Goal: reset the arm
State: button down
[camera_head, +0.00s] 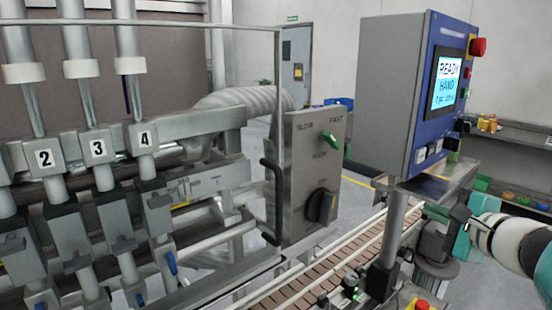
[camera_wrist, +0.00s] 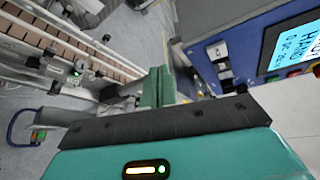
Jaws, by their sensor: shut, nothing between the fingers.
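My gripper (camera_head: 434,211) is at the right of the head view, beside the post of the control panel and below its screen box. In the wrist view its green fingers (camera_wrist: 156,84) are together with nothing between them. My white and teal arm comes in from the right edge of the head view, partly cut off by the frame.
The blue-sided control panel (camera_head: 424,100) with a lit READY HAND screen and red button stands close above my gripper. A slatted conveyor (camera_head: 335,257) runs below. A steel box (camera_head: 313,170) has a green lever and black knob. Numbered filler nozzles (camera_head: 98,149) stand left.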

jog(key=s+a+f+n+g+y, duration=0.1)
jog(key=s+a+f+n+g, duration=0.3)
jog(key=a, duration=0.3)
jog(key=s+a+f+n+g, duration=0.2)
jog(key=s+a+f+n, duration=0.1)
jog(key=a+f+n, duration=0.3)
jog(key=s+a+f+n+g+h, duration=0.3)
jog(key=s+f+n, duration=0.3)
jog(key=s+n, duration=0.3)
jog(key=shift+s+a+h, duration=0.15)
jog(key=shift+h, duration=0.45)
